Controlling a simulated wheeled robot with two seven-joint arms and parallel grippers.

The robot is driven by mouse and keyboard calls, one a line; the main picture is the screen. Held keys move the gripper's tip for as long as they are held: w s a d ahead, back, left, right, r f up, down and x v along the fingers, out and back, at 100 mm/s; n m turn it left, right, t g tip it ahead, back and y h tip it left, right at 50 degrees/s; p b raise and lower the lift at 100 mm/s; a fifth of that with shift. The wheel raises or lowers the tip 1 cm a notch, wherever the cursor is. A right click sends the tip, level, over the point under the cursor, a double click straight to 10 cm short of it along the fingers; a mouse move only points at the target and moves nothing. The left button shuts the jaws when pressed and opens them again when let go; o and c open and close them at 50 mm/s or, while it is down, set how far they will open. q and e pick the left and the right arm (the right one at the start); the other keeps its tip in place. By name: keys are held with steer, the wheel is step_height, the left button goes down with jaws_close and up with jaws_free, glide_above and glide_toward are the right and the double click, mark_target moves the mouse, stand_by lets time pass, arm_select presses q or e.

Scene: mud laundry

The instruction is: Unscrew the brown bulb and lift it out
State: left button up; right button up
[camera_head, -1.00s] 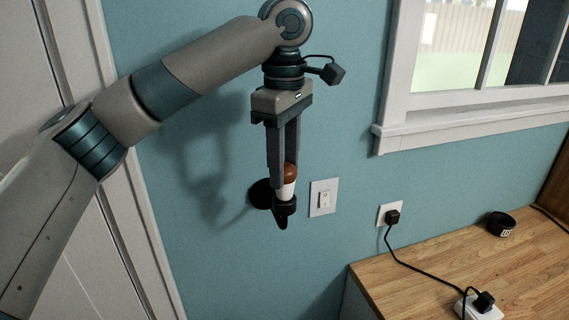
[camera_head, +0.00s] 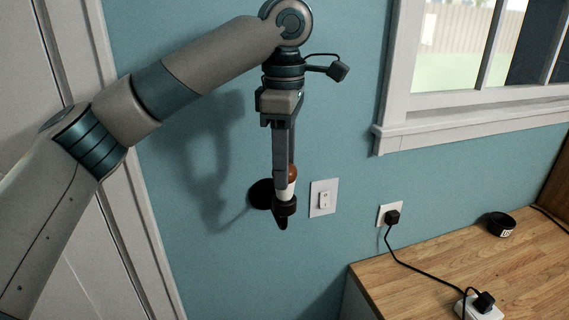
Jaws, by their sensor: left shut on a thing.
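The brown bulb (camera_head: 292,173) has a brown top and a white lower part. It stands upright in a black wall socket (camera_head: 285,208) on a round black mount (camera_head: 262,194). My left gripper (camera_head: 287,174) comes down from above and is shut on the bulb, its fingers partly hiding it. The bulb's white base meets the socket; its threads are hidden. My right gripper is not in view.
A white light switch (camera_head: 323,198) is on the blue wall just right of the socket. A window sill (camera_head: 470,126) juts out at the upper right. An outlet with a plug (camera_head: 391,216) sits above a wooden counter (camera_head: 420,270), which holds a black ring-shaped item (camera_head: 500,224) and a white power strip (camera_head: 482,308).

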arm_select(q)
steer(key=shift+n, duration=1.3)
steer(key=o, duration=1.1)
steer(key=c, duration=0.3)
steer(key=shift+r, duration=0.15)
steer(key=shift+c, duration=0.2)
steer(key=shift+r, duration=3.4)
